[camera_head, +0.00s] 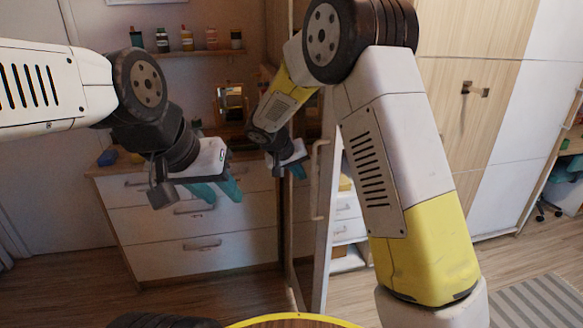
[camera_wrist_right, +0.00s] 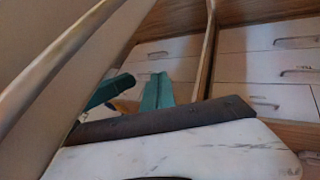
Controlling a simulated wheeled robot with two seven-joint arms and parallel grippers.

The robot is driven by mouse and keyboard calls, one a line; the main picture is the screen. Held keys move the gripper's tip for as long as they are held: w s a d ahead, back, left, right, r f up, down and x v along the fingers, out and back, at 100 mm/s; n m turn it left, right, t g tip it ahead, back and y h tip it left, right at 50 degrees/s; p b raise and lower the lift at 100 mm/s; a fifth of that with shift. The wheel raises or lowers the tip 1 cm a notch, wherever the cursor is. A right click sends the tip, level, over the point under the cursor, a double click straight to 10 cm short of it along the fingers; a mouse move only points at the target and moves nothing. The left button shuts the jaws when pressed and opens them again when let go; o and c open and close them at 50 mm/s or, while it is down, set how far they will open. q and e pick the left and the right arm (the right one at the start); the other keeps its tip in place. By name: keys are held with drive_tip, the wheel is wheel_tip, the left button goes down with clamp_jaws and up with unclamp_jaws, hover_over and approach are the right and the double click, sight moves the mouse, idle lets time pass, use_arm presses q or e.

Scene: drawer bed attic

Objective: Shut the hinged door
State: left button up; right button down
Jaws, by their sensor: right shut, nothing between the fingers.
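The hinged door (camera_head: 324,235) stands open in the head view, seen nearly edge-on, with a long pale vertical handle (camera_head: 317,180) on it. A tall panel also runs along the left of the right wrist view (camera_wrist_right: 60,75), beside the fingers. My right gripper (camera_head: 298,170) is shut and empty, at the left of the door's handle; its teal fingers show in the right wrist view (camera_wrist_right: 135,92). I cannot tell whether it touches the door. My left gripper (camera_head: 215,190) is open and empty, in front of the white drawers. My right arm hides part of the door's surroundings.
A white chest of drawers (camera_head: 200,250) stands behind my left gripper, under a shelf (camera_head: 190,52) with several small bottles. A wooden cabinet front with a handle (camera_head: 475,90) is at the right. A striped rug (camera_head: 545,303) lies on the floor at the lower right.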

drive_tip(key=shift+w+d, duration=0.2)
drive_tip(key=shift+d, duration=0.6)
drive_tip(key=shift+d, duration=0.1)
